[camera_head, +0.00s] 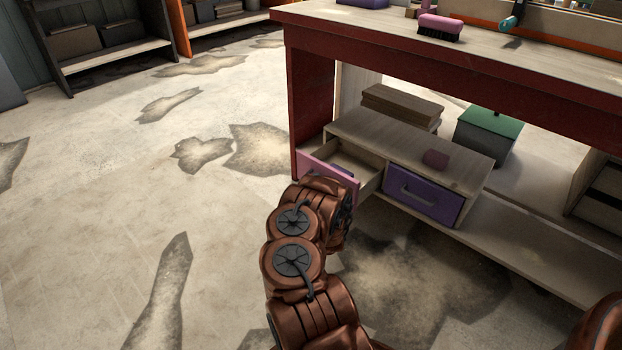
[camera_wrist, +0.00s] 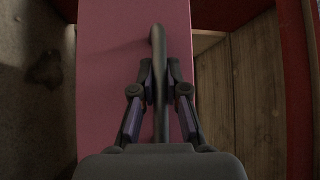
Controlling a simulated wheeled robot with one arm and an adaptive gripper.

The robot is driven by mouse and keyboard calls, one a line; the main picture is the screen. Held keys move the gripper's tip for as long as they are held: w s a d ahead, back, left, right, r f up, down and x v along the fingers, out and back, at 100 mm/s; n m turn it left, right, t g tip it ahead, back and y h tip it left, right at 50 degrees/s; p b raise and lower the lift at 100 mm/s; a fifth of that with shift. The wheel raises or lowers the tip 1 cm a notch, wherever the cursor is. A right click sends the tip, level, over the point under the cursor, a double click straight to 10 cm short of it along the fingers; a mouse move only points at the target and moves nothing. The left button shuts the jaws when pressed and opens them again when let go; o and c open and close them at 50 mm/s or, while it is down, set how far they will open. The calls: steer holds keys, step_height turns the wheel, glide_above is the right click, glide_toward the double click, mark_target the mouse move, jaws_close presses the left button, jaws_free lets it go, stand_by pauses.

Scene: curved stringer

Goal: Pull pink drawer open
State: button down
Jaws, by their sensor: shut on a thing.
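The pink drawer (camera_head: 327,168) is the left one of a low wooden two-drawer unit (camera_head: 457,147) under the red workbench. It stands partly open, and its inside shows in the head view. In the wrist view its pink front (camera_wrist: 110,60) fills the middle, with a dark bar handle (camera_wrist: 158,50) across it. My gripper (camera_wrist: 159,92) is shut on this handle, one finger on each side. In the head view my arm hides the gripper, the handle and part of the drawer front.
A closed purple drawer (camera_head: 424,193) sits right of the pink one. The red workbench leg (camera_head: 307,105) stands close at the left. Stacked boards (camera_head: 402,106) and a green-lidded box (camera_head: 488,134) are behind. The floor at left is free.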

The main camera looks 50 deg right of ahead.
steer(key=shift+s+a+f, duration=0.1)
steer(key=shift+s+a, duration=0.05)
steer(key=shift+s, duration=0.05)
steer(key=c, duration=1.2)
jaws_free()
steer(key=shift+w+a, duration=0.1)
steer(key=shift+w, duration=0.05)
steer(key=v, duration=1.2)
steer(key=shift+a, duration=0.1)
steer(key=shift+w, duration=0.15)
